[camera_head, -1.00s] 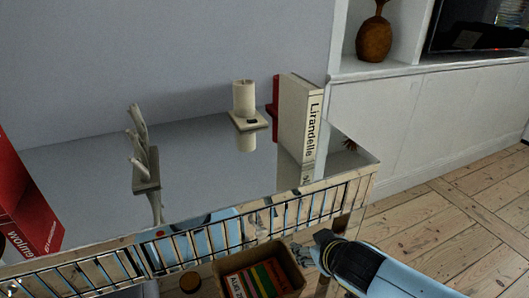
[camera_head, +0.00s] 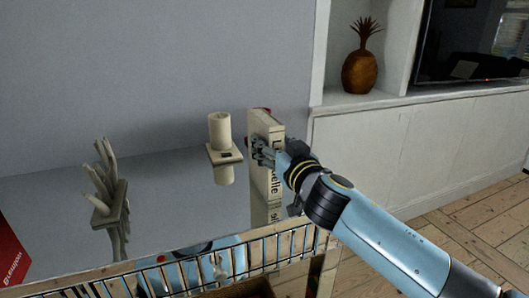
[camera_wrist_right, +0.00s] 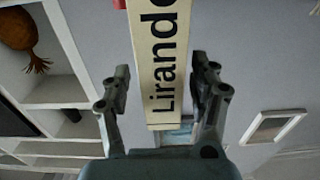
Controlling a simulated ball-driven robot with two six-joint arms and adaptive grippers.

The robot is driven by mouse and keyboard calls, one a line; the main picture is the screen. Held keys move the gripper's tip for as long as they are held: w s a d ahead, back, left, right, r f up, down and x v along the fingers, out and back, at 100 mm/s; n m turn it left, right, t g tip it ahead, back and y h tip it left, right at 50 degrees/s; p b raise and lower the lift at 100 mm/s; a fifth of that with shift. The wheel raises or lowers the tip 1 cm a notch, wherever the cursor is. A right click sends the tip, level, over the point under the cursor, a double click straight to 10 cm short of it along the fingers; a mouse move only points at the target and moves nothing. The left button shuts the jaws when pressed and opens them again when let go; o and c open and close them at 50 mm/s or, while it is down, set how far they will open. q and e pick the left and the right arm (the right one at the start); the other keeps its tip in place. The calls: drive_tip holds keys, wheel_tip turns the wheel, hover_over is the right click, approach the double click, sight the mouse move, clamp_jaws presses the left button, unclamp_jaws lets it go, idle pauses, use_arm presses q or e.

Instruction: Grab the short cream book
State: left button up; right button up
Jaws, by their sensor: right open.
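The short cream book (camera_head: 256,124) stands upright on the mirrored top, its lettered spine facing me. In the right wrist view the cream book (camera_wrist_right: 157,62) shows its "Lirande..." lettering and lies between the two fingers. My right gripper (camera_head: 264,153) is at the spine, partly covering the lettering. In the wrist view my right gripper (camera_wrist_right: 160,98) is open, one finger on each side of the book, with a small gap visible at each side. My left gripper is not in view.
A cream candle on a square holder (camera_head: 220,130) stands left of the book. A white coral-like ornament (camera_head: 106,190) is further left, and a red book (camera_head: 12,255) is at the left edge. A wire rail (camera_head: 200,270) runs along the front.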

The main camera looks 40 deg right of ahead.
drive_tip(key=p+x, duration=0.1)
drive_tip(key=x, duration=0.4)
drive_tip(key=shift+a, duration=0.1)
clamp_jaws()
drive_tip(key=shift+r, duration=0.15)
